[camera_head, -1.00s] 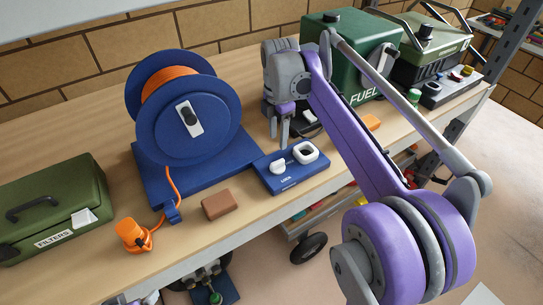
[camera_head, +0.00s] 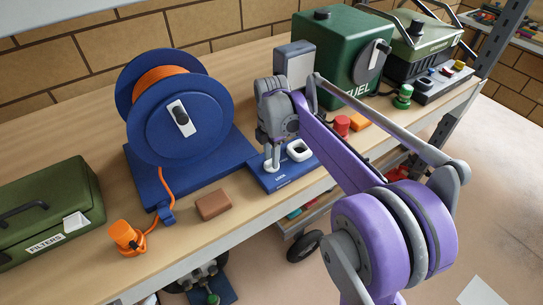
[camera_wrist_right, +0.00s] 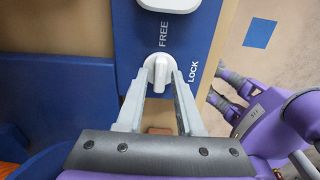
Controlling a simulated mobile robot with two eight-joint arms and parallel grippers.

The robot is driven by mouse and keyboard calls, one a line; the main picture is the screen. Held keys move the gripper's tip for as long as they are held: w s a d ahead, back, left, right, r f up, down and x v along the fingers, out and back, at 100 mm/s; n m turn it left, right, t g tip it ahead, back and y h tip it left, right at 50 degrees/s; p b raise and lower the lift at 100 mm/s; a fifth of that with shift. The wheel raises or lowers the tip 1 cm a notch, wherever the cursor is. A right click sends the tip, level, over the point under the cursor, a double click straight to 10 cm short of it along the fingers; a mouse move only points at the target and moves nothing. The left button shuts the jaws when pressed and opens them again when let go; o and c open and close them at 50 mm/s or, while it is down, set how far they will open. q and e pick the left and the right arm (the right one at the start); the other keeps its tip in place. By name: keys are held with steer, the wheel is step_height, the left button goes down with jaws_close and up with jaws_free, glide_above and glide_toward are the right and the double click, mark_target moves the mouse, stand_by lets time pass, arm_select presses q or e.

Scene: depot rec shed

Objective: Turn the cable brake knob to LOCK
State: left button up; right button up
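The cable brake knob is a small white pointer knob (camera_wrist_right: 157,72) on a blue panel (camera_wrist_right: 202,62). In the right wrist view its narrow end points up toward the printed word FREE; LOCK is printed to its right. My right gripper (camera_wrist_right: 159,76) has a finger on each side of the knob, open around it; whether either finger touches it is unclear. In the head view my right gripper (camera_head: 271,160) is directly over the knob, pointing down at the panel (camera_head: 283,181) beside the blue cable reel (camera_head: 183,135). My left gripper is not in view.
A brown block (camera_head: 214,205), an orange plug (camera_head: 126,236) and a green FILTERS box (camera_head: 45,215) lie left. A green FUEL can (camera_head: 336,60) and red part (camera_head: 341,125) stand right.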

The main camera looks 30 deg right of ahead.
jaws_close()
steer(key=shift+m, duration=0.3)
steer(key=m, duration=0.3)
steer(key=shift+m, duration=0.4)
steer(key=m, duration=0.4)
steer(key=shift+m+b, duration=0.3)
steer(key=m, duration=0.4)
steer(key=shift+m, duration=2.4)
steer(key=shift+o, duration=1.4)
jaws_free()
